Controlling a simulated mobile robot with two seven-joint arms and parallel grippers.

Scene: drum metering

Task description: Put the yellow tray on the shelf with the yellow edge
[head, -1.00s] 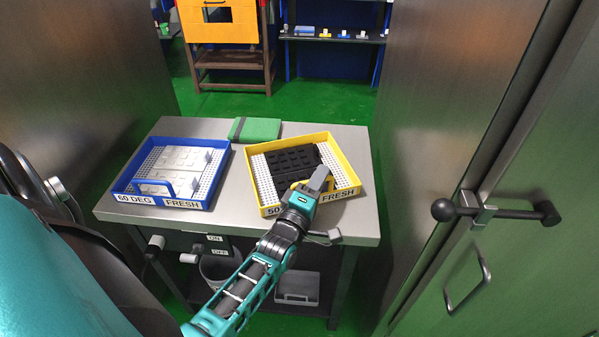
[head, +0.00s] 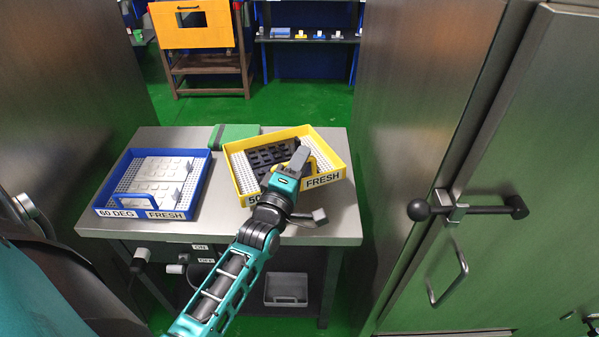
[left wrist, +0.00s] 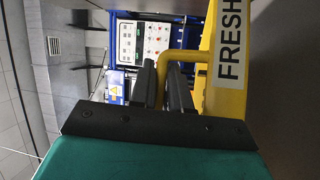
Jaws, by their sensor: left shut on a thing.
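The yellow tray (head: 334,158) is at the right of the steel table in the head view, slightly turned and tilted. It has a white perforated floor and holds a black panel (head: 268,155); its front labels read "50" and "FRESH". My left gripper (head: 297,162) is at its front wall. In the left wrist view my left gripper (left wrist: 165,85) is shut on the tray's yellow handle (left wrist: 185,56), beside the FRESH label. Whether the tray's underside touches the table is hidden. My right gripper is not in view. No shelf with a yellow edge can be made out.
A blue tray (head: 205,190) labelled 60 DEG and FRESH sits at the left of the table (head: 225,222). A green book-like object (head: 234,135) lies behind. Tall steel cabinets (head: 440,100) flank the table; the right one has a protruding latch bar (head: 465,209).

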